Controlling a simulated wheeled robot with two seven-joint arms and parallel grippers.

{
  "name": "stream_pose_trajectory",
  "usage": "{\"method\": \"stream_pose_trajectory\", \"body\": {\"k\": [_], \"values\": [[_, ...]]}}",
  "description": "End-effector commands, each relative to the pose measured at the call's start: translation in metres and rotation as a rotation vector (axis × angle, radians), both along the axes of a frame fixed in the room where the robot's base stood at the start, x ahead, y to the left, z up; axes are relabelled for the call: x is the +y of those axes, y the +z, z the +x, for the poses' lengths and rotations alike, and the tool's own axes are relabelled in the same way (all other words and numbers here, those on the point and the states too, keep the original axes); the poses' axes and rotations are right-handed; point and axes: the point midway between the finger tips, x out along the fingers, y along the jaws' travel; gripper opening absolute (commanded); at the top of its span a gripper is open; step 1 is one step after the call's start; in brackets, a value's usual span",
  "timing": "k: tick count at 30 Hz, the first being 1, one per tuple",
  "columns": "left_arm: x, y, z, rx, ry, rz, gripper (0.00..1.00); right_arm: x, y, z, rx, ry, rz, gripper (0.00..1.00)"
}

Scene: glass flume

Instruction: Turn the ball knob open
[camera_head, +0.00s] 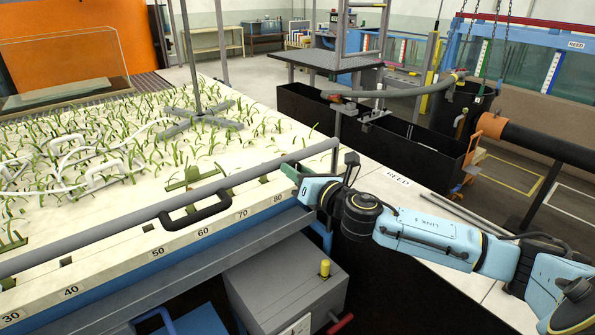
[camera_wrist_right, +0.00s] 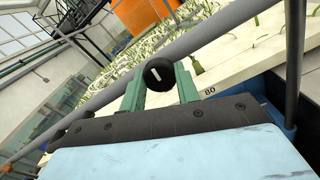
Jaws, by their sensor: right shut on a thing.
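The ball knob (camera_wrist_right: 158,74) is a black ball with a short white mark on its face, seen in the right wrist view. The two green fingers of my right gripper (camera_wrist_right: 160,80) stand on either side of it and are shut on it. In the head view my right gripper (camera_head: 290,172) reaches in from the right to the rail at the bed's edge, near the 80 mark. The knob is hidden from the head view there. My left gripper is in neither view.
A grey rail (camera_head: 120,228) runs along the edge of the planted sand bed (camera_head: 110,205), with a black handle (camera_head: 196,210) left of my gripper. A grey box (camera_head: 280,285) with a yellow-topped post stands below. A pale ledge (camera_head: 400,190) lies behind my right arm.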

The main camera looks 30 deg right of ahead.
Motion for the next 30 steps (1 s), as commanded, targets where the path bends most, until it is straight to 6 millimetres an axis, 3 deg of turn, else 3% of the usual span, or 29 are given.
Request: {"method": "stream_pose_trajectory", "body": {"k": [30], "values": [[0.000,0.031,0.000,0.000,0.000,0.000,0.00,-0.001,0.001,0.000,0.072,-0.002,0.936,0.09]]}}
